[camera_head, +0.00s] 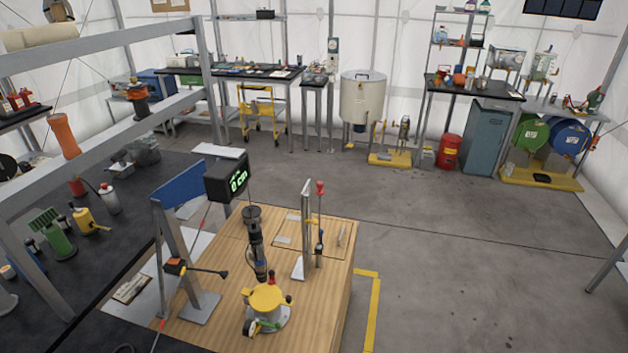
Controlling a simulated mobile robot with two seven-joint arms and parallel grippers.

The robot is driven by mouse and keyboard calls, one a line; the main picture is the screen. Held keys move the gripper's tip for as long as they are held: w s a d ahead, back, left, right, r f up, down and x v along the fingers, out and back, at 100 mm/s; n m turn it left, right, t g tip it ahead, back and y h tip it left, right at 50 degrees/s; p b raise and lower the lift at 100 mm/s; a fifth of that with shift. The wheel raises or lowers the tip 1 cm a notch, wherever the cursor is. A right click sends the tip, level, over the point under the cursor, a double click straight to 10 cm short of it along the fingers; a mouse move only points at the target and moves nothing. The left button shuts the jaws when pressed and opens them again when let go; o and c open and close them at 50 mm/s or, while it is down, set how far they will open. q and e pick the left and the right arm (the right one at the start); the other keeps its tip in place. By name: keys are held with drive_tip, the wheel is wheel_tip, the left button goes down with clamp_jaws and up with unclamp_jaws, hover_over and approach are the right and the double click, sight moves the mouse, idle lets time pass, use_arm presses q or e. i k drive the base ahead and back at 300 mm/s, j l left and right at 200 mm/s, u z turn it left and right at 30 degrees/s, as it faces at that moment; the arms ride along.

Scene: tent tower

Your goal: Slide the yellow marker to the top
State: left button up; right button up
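A wooden-topped table (225,325) stands in the lower middle of the view. A slim grey upright post (306,235) rises from it. A small yellow piece (309,221) shows on the post at about mid-height, and it may be the yellow marker; it is too small to tell its shape. A thin rod with a red knob (320,187) stands close beside the post, on its right. A black display box (228,180) on a blue bracket reads "0 cm" in green. Neither of my grippers shows in this view.
A dark jointed device (255,245) and a yellow-topped round base (266,298) stand on the table left of the post. A grey metal frame (100,50) and a dark bench (60,300) with several tools lie left. Floor (470,270) to the right is clear.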

sight(315, 222)
drive_tip(key=i+l+u, duration=0.9)
drive_tip(key=l, duration=0.25)
drive_tip(key=i+l+u, duration=0.25)
drive_tip(key=l+u, duration=0.25)
drive_tip(key=l, duration=0.2)
drive_tip(key=i+l+u, duration=0.2)
drive_tip(key=l, duration=0.25)
drive_tip(key=l+u, duration=0.25)
drive_tip(key=l, duration=0.15)
